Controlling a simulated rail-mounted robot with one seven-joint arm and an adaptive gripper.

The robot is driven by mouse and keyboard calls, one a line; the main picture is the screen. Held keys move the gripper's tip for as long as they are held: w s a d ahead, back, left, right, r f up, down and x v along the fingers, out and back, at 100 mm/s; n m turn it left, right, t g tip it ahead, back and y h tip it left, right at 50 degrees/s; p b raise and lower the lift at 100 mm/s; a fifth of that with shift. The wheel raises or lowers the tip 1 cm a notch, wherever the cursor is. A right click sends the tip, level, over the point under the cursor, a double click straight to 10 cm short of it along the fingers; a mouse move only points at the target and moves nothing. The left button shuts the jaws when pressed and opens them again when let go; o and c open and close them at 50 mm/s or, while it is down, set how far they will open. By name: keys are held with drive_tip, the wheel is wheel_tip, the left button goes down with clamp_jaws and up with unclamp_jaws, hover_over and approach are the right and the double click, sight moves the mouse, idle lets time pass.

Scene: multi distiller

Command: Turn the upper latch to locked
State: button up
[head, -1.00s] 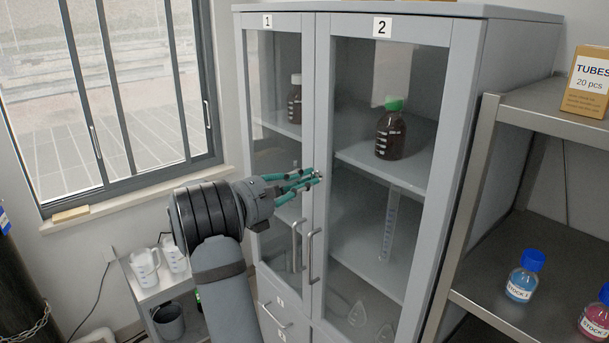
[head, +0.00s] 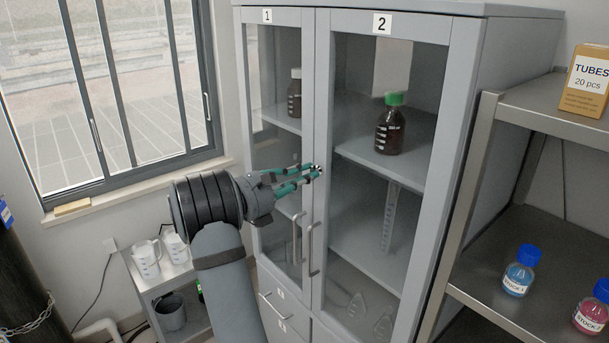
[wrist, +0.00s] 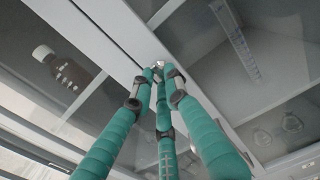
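The upper latch (head: 317,167) is a small silver piece on the frame where the two glass doors of the grey cabinet (head: 320,60) meet. It also shows in the wrist view (wrist: 158,64), at the tips of my fingers. My gripper (head: 315,173) has teal fingers with dark joints. In the wrist view my gripper (wrist: 158,73) has its fingertips drawn together around the latch. The fingertips cover most of the latch, so its turn angle is hard to read. Both doors look shut.
Two vertical door handles (head: 312,250) sit below my gripper. Brown bottles stand inside, one with a green cap (head: 390,130). A metal shelf (head: 545,105) with a tubes box and stock bottles is at the right. A window and a low cart (head: 165,280) are at the left.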

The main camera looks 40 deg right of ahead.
drive_tip(key=o, duration=0.5)
drive_tip(key=a, duration=1.2)
drive_tip(key=shift+s, duration=0.1)
drive_tip(key=shift+d, duration=0.1)
drive_tip(key=shift+m, duration=0.3)
drive_tip(key=d, duration=1.2)
drive_tip(key=shift+a, duration=0.15)
drive_tip(key=shift+a, duration=0.1)
